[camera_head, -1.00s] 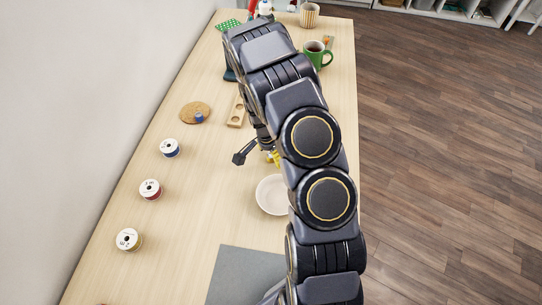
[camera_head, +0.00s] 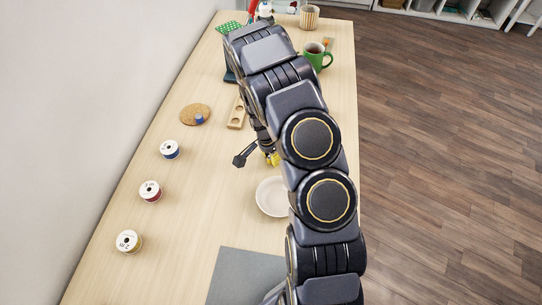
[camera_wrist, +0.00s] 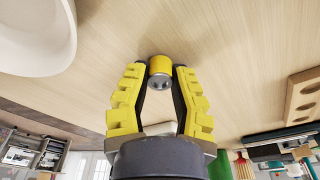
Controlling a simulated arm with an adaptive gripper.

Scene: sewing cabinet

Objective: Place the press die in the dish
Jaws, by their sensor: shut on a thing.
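The press die appears to be the small yellow cylinder with a grey metal end (camera_wrist: 160,68) in the wrist view. My gripper (camera_wrist: 160,75), with yellow padded fingers, is shut on it from both sides. In the head view my gripper (camera_head: 267,159) is mostly hidden by my arm, just beyond the dish, and the die cannot be told apart there. The dish (camera_head: 270,197) is a round, off-white bowl on the table, its right edge behind my arm. It also shows at the upper left of the wrist view (camera_wrist: 35,38).
A wooden block with holes (camera_head: 237,113) and a cork mat (camera_head: 188,112) bearing a small blue item lie farther back. Several thread spools (camera_head: 150,190) stand along the left. A grey mat (camera_head: 243,279) lies in front. A green mug (camera_head: 317,57) stands at the back right.

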